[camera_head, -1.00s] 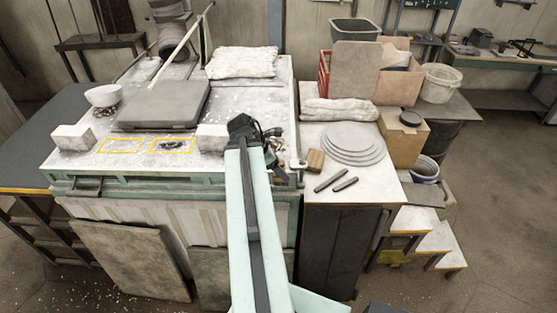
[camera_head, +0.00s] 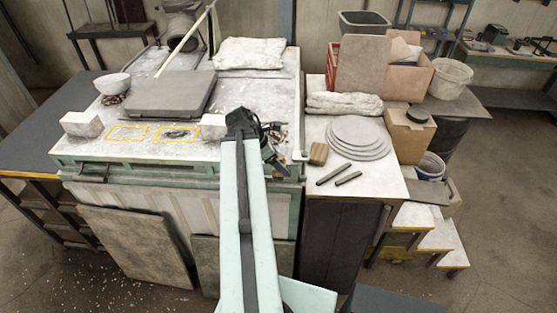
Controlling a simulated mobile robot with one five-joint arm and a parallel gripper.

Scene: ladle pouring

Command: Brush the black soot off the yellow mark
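A black soot patch (camera_head: 179,134) lies inside the right-hand yellow outlined mark (camera_head: 157,139) on the pale, speckled worktop. A second yellow outline (camera_head: 112,138) to its left shows no such patch. My gripper (camera_head: 278,164) is at the worktop's front right corner, to the right of the soot and apart from it. Its dark body is small and partly behind my pale green arm, so I cannot tell whether its fingers are open or shut. A small brown block (camera_head: 319,153), perhaps a brush, sits on the right-hand table, just right of my gripper.
White blocks (camera_head: 82,124) (camera_head: 213,128) flank the yellow outlines. A grey slab (camera_head: 170,92) and a white bowl (camera_head: 112,83) stand behind them. Stacked grey discs (camera_head: 358,136) and two dark rods (camera_head: 333,173) lie on the right table. A gap separates the two tables.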

